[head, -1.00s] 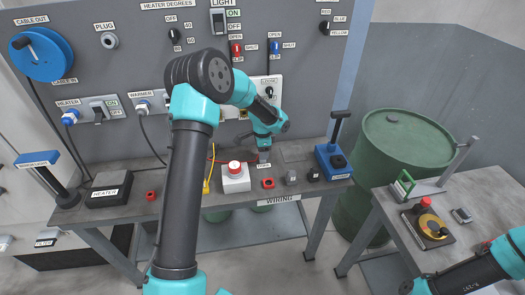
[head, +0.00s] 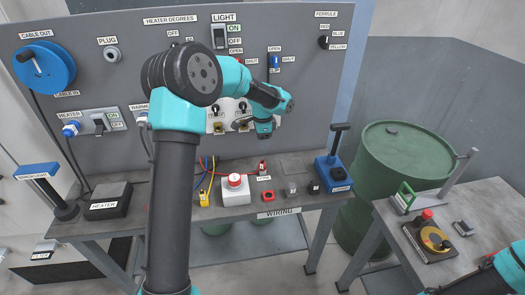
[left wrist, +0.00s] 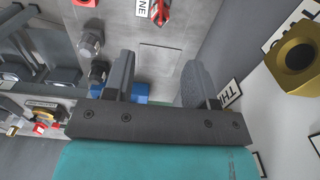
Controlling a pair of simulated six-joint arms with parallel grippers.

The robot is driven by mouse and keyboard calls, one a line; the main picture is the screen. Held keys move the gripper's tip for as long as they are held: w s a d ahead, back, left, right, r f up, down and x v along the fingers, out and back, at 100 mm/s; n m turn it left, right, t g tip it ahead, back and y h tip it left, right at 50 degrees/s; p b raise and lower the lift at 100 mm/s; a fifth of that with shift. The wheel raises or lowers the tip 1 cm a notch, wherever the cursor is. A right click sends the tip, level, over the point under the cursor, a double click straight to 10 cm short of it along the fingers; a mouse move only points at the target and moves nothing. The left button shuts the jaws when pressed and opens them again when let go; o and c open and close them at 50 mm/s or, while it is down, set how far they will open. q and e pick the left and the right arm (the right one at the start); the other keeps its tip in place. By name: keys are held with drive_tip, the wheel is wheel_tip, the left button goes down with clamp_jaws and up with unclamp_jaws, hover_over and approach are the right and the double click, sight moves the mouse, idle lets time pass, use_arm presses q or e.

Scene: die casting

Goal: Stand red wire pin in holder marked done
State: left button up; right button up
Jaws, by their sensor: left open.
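The red wire pin (head: 262,168) stands upright, as far as I can tell, at the holder by the DONE label (head: 264,178) on the wiring bench. A thin red wire runs to it from the left. In the left wrist view the red pin (left wrist: 160,12) is at the top edge, beside the partly cut-off label. How deep it sits is too small to tell. My left gripper (head: 264,135) is above and apart from the pin, in front of the panel. In the left wrist view my left gripper (left wrist: 155,85) has its fingers apart with nothing between them.
A white box with a red button (head: 235,188) and a yellow connector (head: 204,199) are left of the holder. A red ring (head: 267,196), small dark parts and a blue press (head: 333,172) are near the front and right. A green drum (head: 392,160) stands beyond.

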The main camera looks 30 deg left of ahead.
use_arm(q)
wheel_tip(320, 180, up, 6)
drive_tip(key=shift+f, duration=0.25)
idle(1.0)
